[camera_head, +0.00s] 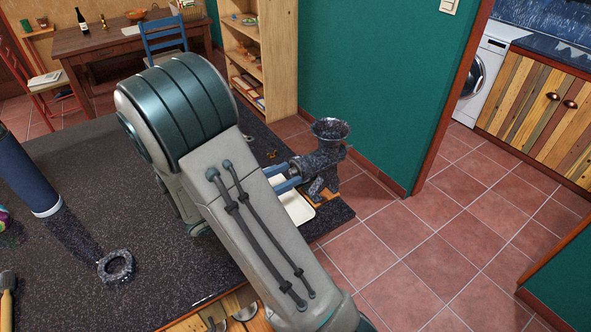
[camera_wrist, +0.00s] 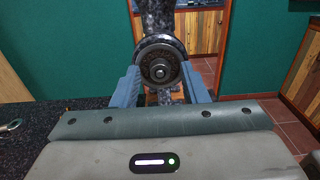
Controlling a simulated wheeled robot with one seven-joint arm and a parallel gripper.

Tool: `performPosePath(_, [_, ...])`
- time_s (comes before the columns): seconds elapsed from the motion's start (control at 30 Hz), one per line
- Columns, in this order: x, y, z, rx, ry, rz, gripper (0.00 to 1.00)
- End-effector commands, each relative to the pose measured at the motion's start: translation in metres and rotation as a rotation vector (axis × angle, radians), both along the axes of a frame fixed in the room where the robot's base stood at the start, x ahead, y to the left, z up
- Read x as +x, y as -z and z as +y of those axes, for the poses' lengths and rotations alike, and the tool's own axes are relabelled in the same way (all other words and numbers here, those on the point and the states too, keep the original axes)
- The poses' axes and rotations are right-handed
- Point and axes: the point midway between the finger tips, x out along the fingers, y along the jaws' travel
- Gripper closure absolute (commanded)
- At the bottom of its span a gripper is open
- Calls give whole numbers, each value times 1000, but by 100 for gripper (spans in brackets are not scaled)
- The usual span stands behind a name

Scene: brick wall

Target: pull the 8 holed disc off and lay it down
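A dark speckled meat grinder (camera_head: 322,155) with a round hopper stands at the table's right edge. In the wrist view, the round dark disc (camera_wrist: 160,65) sits at the grinder's mouth, facing me, with a small stud at its centre. Its holes are too small to count. My gripper (camera_wrist: 161,72) is at the mouth with its blue fingers apart, one on each side of the disc. I cannot tell whether they touch its rim. In the head view, my gripper (camera_head: 287,178) reaches the grinder from the left, and my arm hides the disc.
A speckled ring (camera_head: 116,267) lies on the dark table (camera_head: 150,285). A white tray (camera_head: 297,208) is under my gripper, partly hidden by my arm. A blue cylinder (camera_head: 25,170) stands at the left. The table between ring and arm is clear.

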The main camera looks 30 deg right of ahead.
Motion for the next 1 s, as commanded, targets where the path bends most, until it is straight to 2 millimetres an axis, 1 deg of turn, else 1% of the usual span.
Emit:
performPosePath(0.13, [0, 0, 0, 0, 0, -1, 60])
performPosePath(0.17, [0, 0, 0, 0, 0, 0, 63])
performPosePath(0.2, [0, 0, 0, 0, 0, -1, 74])
performPosePath(0.3, [0, 0, 0, 0, 0, -1, 100])
performPosePath(0.57, [0, 0, 2, 0, 0, -1, 100])
performPosePath(1.0, [0, 0, 17, 1, -1, -1, 100])
